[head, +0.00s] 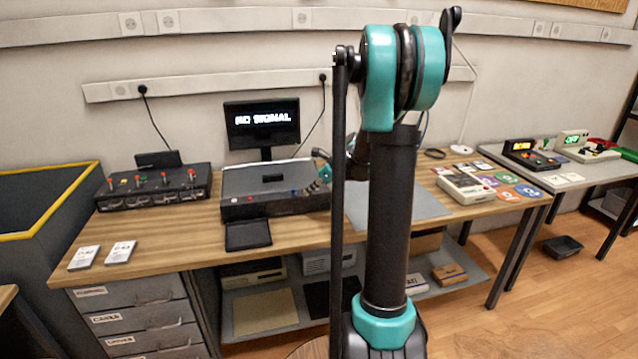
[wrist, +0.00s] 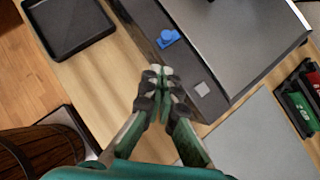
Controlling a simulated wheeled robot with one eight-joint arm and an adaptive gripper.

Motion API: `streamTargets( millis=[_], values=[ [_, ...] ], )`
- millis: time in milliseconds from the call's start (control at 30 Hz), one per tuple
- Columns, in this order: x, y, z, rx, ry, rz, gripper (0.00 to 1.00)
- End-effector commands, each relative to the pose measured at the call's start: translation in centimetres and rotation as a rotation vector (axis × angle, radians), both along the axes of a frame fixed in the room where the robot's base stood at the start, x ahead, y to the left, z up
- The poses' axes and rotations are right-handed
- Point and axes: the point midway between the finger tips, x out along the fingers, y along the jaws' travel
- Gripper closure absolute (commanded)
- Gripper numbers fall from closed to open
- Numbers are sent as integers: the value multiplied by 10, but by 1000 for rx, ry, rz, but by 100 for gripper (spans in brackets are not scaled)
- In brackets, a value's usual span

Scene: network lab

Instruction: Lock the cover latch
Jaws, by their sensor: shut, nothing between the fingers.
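A dark device with a grey top cover (head: 268,176) stands on the wooden bench in the head view; the cover looks closed. Its grey cover fills the upper right of the wrist view (wrist: 235,45). I cannot tell which part is the latch. My gripper (wrist: 160,73) is shut and empty, its fingertips over or near the strip's edge between these two parts. In the head view my arm partly hides the device's right end.
A black tray (wrist: 68,28) lies in front of the device. A monitor (head: 262,124) stands behind it, and a box with red-topped switches (head: 155,187) stands to its left. A grey mat (wrist: 245,140) lies to the right. Two white cards (head: 120,252) lie front left.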

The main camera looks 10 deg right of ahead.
Motion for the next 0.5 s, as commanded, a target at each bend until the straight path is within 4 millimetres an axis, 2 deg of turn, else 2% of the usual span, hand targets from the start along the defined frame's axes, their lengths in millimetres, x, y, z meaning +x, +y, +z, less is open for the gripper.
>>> streamTargets(
  millis=[200, 500],
  values=[
    [21, 20, -3, 0, 0, 1, 100],
    [26, 26, -4, 0, 0, 0, 100]
  ],
)
